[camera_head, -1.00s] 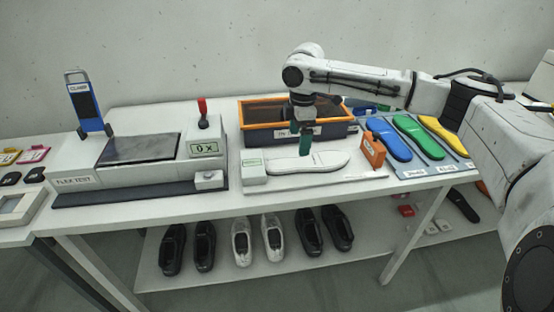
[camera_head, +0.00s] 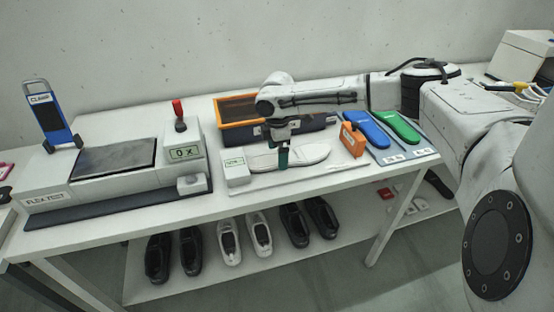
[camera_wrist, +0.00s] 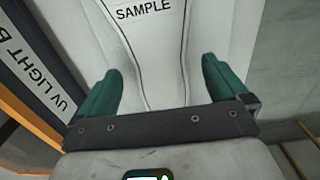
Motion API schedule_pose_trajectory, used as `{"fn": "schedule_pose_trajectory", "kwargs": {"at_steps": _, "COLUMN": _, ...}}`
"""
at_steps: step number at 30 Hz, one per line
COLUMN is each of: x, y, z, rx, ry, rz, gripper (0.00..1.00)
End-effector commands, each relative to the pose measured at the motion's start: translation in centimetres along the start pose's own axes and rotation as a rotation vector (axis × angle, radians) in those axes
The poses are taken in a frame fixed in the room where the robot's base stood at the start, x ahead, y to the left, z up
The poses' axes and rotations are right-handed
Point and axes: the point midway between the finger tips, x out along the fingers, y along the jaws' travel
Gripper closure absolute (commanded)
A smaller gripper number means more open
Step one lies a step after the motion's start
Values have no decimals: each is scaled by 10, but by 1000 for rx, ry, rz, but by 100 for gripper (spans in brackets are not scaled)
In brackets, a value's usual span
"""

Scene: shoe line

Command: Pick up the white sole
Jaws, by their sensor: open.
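The white sole (camera_head: 312,153) lies lengthwise on a flat white base on the table in the head view. In the wrist view the white sole (camera_wrist: 155,62) carries a "SAMPLE" label and runs between my fingers. My gripper (camera_head: 283,160) is low over the sole's middle, pointing down. In the wrist view my gripper (camera_wrist: 160,80) is open, with one green finger on each side of the sole. I cannot tell whether the fingers touch it. My gripper and wrist hide part of the sole in the head view.
An orange-rimmed dark box (camera_head: 237,123) stands close behind the sole. A small white display block (camera_head: 236,170) is at its left, an orange tool (camera_head: 352,140) at its right. Blue (camera_head: 366,128) and green (camera_head: 400,128) soles lie further right. The flex tester (camera_head: 115,165) is at left.

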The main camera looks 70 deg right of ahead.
Motion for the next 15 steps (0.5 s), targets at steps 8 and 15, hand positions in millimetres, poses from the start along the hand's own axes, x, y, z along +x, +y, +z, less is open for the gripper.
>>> {"fn": "schedule_pose_trajectory", "kwargs": {"at_steps": 8, "x": 15, "y": 0, "z": -1, "rx": -2, "ry": 1, "rz": 0, "gripper": 0}}
{"fn": "schedule_pose_trajectory", "kwargs": {"at_steps": 15, "x": 15, "y": 0, "z": -1, "rx": -2, "ry": 1, "rz": 0, "gripper": 12}}
